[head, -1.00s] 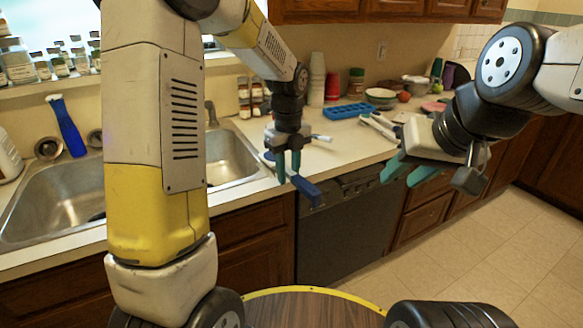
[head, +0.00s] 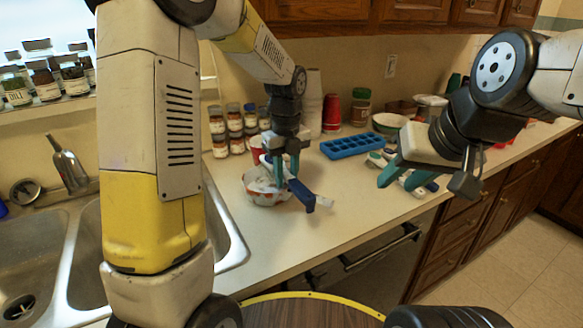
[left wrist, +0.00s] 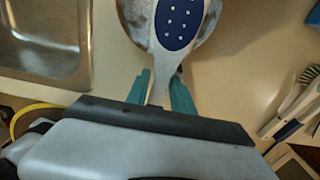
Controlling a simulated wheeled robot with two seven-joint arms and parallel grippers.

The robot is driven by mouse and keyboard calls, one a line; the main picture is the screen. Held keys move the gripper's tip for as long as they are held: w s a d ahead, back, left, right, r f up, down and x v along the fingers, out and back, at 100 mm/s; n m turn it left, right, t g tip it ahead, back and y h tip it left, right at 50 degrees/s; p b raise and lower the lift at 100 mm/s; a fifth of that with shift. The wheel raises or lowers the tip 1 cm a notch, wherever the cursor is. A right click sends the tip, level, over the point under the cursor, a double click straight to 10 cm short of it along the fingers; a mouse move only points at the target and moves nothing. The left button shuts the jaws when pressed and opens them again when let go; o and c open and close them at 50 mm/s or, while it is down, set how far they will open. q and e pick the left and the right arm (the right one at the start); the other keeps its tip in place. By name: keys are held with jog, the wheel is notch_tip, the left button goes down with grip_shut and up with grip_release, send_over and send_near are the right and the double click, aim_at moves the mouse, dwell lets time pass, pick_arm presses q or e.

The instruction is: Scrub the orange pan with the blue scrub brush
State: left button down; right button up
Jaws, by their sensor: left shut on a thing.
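My left gripper (head: 289,172) is shut on the blue scrub brush (head: 303,194), which has a blue and white handle. In the left wrist view the brush's white head with a dotted blue oval (left wrist: 180,22) lies over a round pan (left wrist: 213,14). In the head view the pan (head: 263,199) looks whitish with orange patches and sits on the counter behind the brush. The gripper and brush partly hide it. I cannot tell whether the bristles touch it. My right gripper (head: 402,181) is open and empty in front of the counter.
A blue tray (head: 352,146) lies behind to the right, near a red cup stack (head: 331,114). Spice jars (head: 234,130) stand behind the pan. Another brush (left wrist: 298,95) lies right of it. The sink (head: 30,240) is at left. The counter front (head: 300,245) is clear.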

pick_arm(q)
jog(key=shift+f, duration=2.9)
jog(key=shift+s, duration=0.1)
